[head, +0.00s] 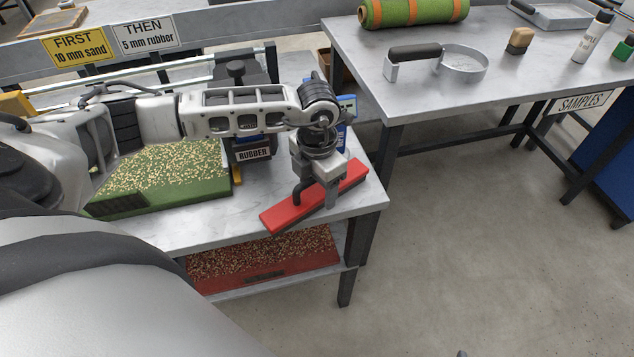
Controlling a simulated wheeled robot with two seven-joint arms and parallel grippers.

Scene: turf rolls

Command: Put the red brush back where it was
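The red brush (284,216) is a long red block with a dark underside and a dark handle. It lies slantwise in the picture at the right end of the near bench (368,201), its near end at the front edge. My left gripper (318,192) points down over the brush's middle and is shut on its handle. The fingers and wrist hide part of the brush. Whether its underside touches the bench top is hard to tell. My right gripper is not in view.
A green tray (205,190) with granule-strewn turf is left of the brush. A dark hopper marked RUBBER (253,154) stands behind. A red tray (225,283) of granules is on the shelf below.

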